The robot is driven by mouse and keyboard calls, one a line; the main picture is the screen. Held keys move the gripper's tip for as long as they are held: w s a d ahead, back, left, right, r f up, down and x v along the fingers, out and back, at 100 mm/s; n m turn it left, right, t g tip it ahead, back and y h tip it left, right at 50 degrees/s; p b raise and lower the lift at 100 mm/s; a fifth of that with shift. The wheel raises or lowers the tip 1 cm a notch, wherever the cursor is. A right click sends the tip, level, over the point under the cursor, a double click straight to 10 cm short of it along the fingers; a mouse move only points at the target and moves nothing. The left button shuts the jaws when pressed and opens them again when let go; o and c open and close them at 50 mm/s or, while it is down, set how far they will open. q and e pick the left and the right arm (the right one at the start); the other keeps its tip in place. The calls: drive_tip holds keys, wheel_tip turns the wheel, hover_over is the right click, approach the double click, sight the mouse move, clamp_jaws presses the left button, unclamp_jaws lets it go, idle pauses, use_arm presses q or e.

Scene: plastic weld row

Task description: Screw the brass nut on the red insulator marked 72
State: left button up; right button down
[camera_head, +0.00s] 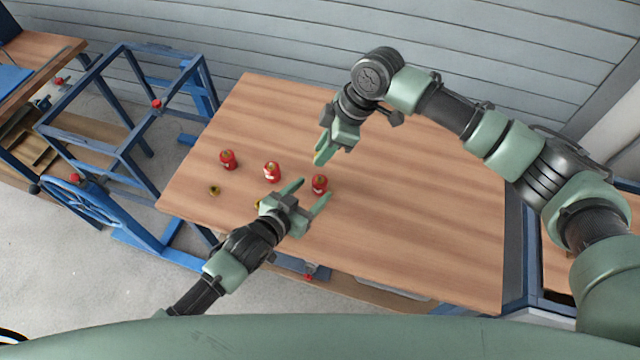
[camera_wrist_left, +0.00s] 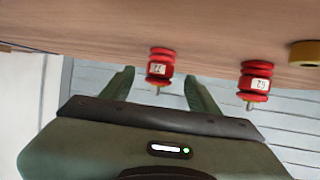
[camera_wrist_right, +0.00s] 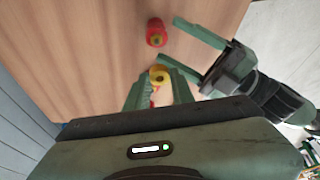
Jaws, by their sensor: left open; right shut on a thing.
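The red insulator marked 72 (camera_wrist_left: 160,66) stands on the table, stud upward, and shows upside down in the left wrist view. In the head view it is the rightmost red insulator (camera_head: 319,182). My left gripper (camera_head: 315,188) is open, its fingertips low to either side of this insulator; a gap shows on both sides. My right gripper (camera_head: 321,156) is shut on a brass nut (camera_wrist_right: 159,74) and holds it above the table, behind the insulator in the head view. In the right wrist view a red insulator (camera_wrist_right: 156,33) stands beyond the nut, apart from it.
Two more red insulators, a middle one (camera_head: 272,173) and a left one (camera_head: 228,159), stand in the row. Loose brass nuts lie by them, one at the left (camera_head: 214,190) and one near my left wrist (camera_head: 258,205). The wooden table (camera_head: 420,220) is clear on the right.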

sight(316, 188)
use_arm(q)
drive_tip(key=shift+x, duration=2.3)
clamp_jaws()
